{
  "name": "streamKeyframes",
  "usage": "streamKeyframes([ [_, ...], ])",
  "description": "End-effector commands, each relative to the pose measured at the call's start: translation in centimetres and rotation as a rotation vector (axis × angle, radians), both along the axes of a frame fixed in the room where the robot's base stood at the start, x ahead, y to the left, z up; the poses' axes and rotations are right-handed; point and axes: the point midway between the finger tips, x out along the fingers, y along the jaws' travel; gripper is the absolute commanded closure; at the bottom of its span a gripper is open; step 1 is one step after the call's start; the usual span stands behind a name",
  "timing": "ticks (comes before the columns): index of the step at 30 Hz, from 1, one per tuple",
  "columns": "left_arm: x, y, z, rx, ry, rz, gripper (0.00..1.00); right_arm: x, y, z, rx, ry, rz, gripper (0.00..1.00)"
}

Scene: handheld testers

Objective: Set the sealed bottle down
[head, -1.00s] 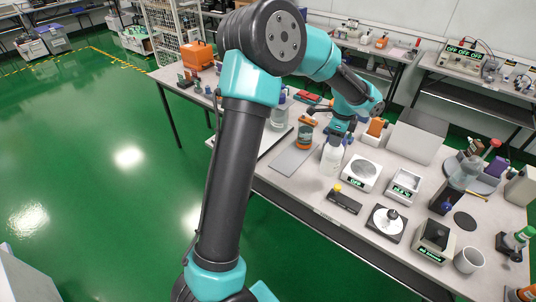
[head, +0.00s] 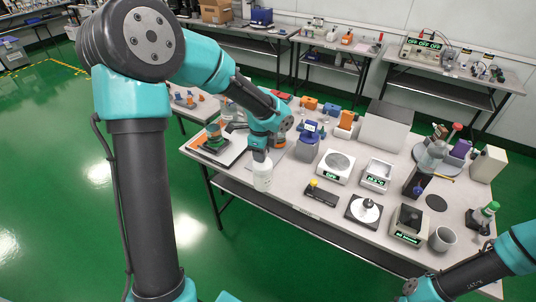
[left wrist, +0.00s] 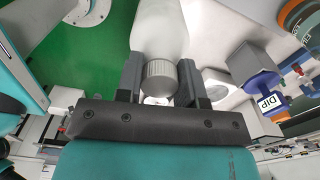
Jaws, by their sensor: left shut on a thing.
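The sealed bottle (head: 262,174) is white and upright in the head view, near the table's front edge. In the left wrist view its ribbed grey cap (left wrist: 160,76) and pale body (left wrist: 160,30) show between the fingers. My left gripper (head: 261,154) is shut on the bottle's neck end from above; its two dark fingers (left wrist: 159,78) flank the cap. I cannot tell whether the bottle's base touches the table (head: 285,187). My right arm enters at the lower right of the head view, but its gripper does not show.
A balance (head: 335,167) stands right of the bottle, with a grey container with a blue top (head: 308,150) behind it. A black bar with a yellow knob (head: 321,193) lies at the front. Green floor (head: 215,245) lies beyond the front edge.

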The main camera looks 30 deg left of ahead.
Motion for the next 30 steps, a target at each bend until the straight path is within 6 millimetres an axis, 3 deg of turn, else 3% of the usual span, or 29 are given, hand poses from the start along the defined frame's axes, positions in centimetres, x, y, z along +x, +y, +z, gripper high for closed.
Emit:
streamKeyframes([
  [8, 1.9, 1.1, -0.2, 0.000, -0.001, 0.004, 1.00, 0.0, 0.0, 0.0, 0.000, 0.000, 0.000, 0.57],
  [24, 10.6, 6.7, -1.2, 0.000, -0.002, 0.005, 1.00, 0.0, 0.0, 0.0, 0.000, 0.000, 0.000, 0.57],
  [30, 12.7, 8.0, -1.4, 0.001, -0.001, 0.002, 1.00, 0.0, 0.0, 0.0, 0.000, 0.000, 0.000, 0.57],
])
